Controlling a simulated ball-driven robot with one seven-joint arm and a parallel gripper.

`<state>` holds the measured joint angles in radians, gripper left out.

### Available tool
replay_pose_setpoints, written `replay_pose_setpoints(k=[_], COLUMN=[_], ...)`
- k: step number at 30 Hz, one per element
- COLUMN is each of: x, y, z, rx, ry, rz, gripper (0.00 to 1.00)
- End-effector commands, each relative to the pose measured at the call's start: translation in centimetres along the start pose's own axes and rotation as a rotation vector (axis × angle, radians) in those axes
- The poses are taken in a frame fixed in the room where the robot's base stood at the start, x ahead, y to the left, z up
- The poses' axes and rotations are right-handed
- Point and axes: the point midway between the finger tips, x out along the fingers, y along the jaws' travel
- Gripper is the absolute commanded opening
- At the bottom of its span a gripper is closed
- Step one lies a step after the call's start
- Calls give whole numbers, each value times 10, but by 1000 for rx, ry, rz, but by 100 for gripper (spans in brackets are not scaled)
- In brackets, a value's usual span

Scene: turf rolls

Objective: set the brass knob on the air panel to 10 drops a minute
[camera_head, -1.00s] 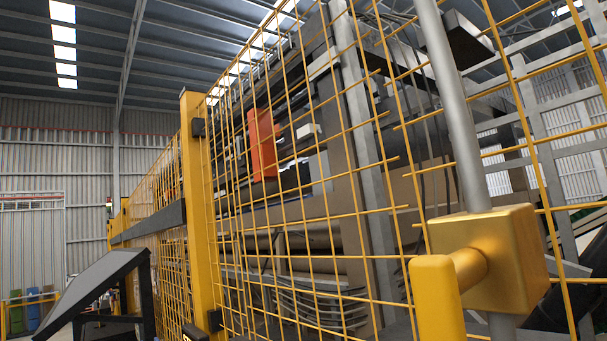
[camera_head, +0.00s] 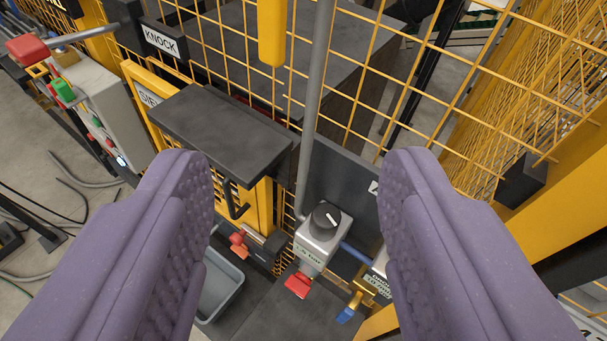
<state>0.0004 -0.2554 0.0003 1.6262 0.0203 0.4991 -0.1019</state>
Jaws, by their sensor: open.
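My gripper (camera_head: 298,165) is open and empty, its two purple ridged fingers wide apart at the left and right of the view.
A dark shelf (camera_head: 220,130) juts out in front of a yellow gate (camera_head: 150,95). A grey pipe (camera_head: 315,90) runs down to the panel. Yellow mesh and a post (camera_head: 555,190) stand right. A grey tray (camera_head: 220,285) is low left. A control box (camera_head: 105,105) stands far left.

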Motion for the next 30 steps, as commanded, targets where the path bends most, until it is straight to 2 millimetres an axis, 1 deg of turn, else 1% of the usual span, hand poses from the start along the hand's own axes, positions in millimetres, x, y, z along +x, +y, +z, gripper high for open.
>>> replay_pose_setpoints(k=[1, 3, 6, 17, 27, 30], x=[-19, -42, -58, -60, -59, -58], y=[0, 1, 2, 3, 3, 2], z=[0, -5, -11, -15, -14, -11], rx=[23, 56, 82, 84, 84, 84], ry=[31, 56, 70, 69, 69, 69], rz=[5, 10, 13, 13, 13, 13], gripper=[54, 54, 54, 54, 54, 54])
